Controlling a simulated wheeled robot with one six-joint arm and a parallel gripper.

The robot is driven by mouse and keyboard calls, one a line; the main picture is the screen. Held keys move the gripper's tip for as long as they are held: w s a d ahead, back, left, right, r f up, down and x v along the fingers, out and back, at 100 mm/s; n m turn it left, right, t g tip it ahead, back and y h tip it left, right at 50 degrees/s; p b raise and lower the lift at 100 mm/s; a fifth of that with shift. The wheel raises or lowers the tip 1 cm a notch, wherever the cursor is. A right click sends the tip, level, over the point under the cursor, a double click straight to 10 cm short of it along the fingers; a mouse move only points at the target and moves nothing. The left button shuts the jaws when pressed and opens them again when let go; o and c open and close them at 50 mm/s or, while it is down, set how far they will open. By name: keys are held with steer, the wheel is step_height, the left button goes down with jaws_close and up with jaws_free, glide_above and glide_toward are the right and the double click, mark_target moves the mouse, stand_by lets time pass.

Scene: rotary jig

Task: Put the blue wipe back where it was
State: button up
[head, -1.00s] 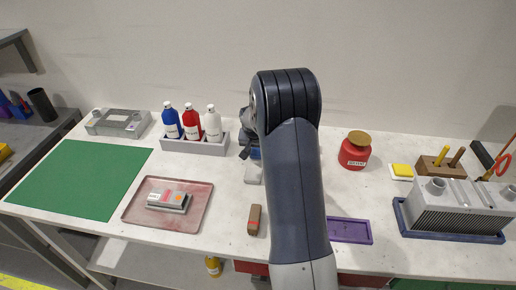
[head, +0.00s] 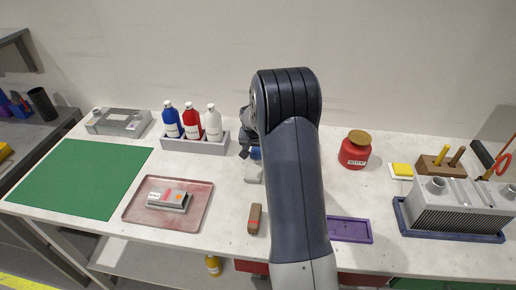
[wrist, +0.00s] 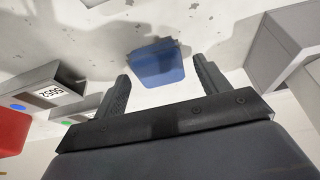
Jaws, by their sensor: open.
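The blue wipe (wrist: 155,63) lies on the pale worktop in the wrist view, ahead of and between my two fingers. My gripper (wrist: 160,70) is open, with one finger on either side of the wipe's near end. I cannot tell whether the fingers touch it. In the head view a small patch of blue (head: 255,153) shows beside my gripper, and my arm hides most of that area.
A grey rack with blue, red and white bottles (head: 195,147) stands left of my arm. A red tray (head: 140,213), a brown block (head: 254,219), a purple tray (head: 352,231) and a red jar (head: 354,152) are on the worktop. A grey labelled block (wrist: 40,87) is near my gripper.

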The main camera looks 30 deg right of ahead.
steer(key=b+v, duration=0.1)
steer(key=v, duration=1.1)
steer(key=shift+c, duration=0.4)
stand_by(1.4)
